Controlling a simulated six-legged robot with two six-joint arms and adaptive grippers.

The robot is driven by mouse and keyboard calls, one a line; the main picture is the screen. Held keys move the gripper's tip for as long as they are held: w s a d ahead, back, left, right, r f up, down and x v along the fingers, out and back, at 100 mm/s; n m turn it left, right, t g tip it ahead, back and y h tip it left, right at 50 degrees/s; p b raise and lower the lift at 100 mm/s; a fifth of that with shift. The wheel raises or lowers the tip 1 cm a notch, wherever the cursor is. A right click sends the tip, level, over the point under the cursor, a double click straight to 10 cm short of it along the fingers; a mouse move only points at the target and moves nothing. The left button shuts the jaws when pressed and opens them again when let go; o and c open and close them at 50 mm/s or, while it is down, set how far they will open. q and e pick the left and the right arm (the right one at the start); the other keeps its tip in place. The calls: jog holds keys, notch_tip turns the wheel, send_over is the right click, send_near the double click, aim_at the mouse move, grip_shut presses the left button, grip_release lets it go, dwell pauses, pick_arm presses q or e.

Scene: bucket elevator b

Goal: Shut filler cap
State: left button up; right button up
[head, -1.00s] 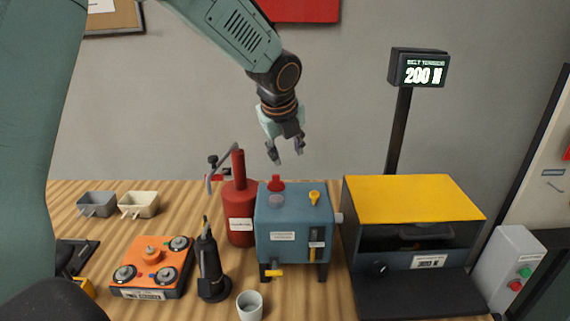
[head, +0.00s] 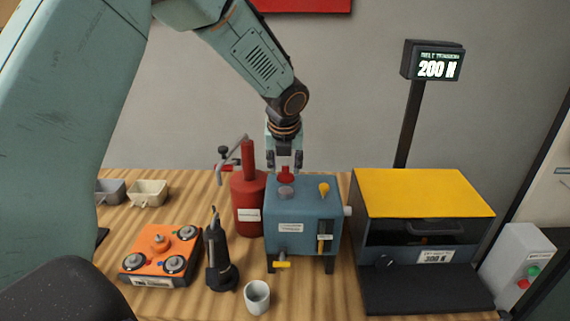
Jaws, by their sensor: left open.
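A blue tank (head: 287,213) on legs stands on the wooden bench. On its top are a small red piece (head: 286,174), which appears to be the filler cap standing up at the back, a grey round disc (head: 286,193) just in front of it, and a yellow knob (head: 323,188) to the right. My left gripper (head: 285,165) points down above the back of the tank. It is open, its fingers on either side of the red piece in the picture; I cannot tell whether they touch it. My right gripper is not in view.
A red pump can (head: 248,205) with a grey lever stands close left of the tank. A yellow-topped machine (head: 423,193) stands close on the right. A black hand tool (head: 218,258), a white cup (head: 257,297) and an orange box (head: 161,255) are in front and left.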

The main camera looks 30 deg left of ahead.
pick_arm(q)
jog(key=shift+s+d, duration=0.15)
jog(key=shift+d, duration=0.05)
jog(key=shift+c, duration=0.3)
jog(key=shift+w+a+f, duration=0.15)
jog(key=shift+w+a, duration=0.05)
jog(key=shift+w, duration=0.1)
jog(key=c, duration=0.3)
grip_shut()
